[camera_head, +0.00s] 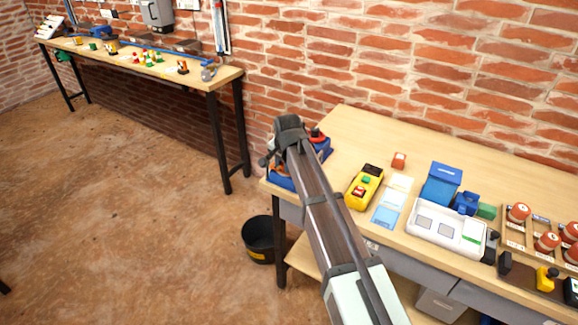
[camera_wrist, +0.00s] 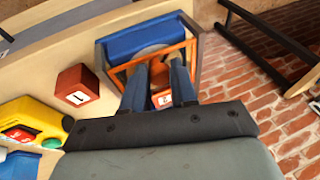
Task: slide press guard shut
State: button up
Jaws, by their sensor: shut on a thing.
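The press is a blue unit at the left end of the workbench, mostly hidden behind my arm in the head view; its blue base (camera_head: 281,181) shows beside the arm. In the wrist view its blue body (camera_wrist: 135,41) has an orange-framed guard (camera_wrist: 193,50) along the near side. My gripper (camera_wrist: 158,68) has its two fingers at the guard, shut on a part of it between the fingertips. The gripped part is largely covered by the fingers. I cannot tell how far the guard is slid.
A red block labelled 1 (camera_wrist: 77,87) stands beside the press. A yellow control box (camera_head: 364,188), blue and white cards (camera_head: 389,205) and a white tray unit (camera_head: 436,224) lie to the right. A black bucket (camera_head: 259,240) stands on the floor. A brick wall is behind.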

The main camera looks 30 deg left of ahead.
jog(key=shift+w+a+r, duration=0.1)
jog(key=shift+w, duration=0.05)
grip_shut()
jog(key=shift+w, duration=0.85)
jog(key=shift+w+r, duration=0.1)
jog(key=shift+w, duration=1.3)
jog(key=shift+w+a, duration=0.1)
jog(key=shift+w, duration=1.85)
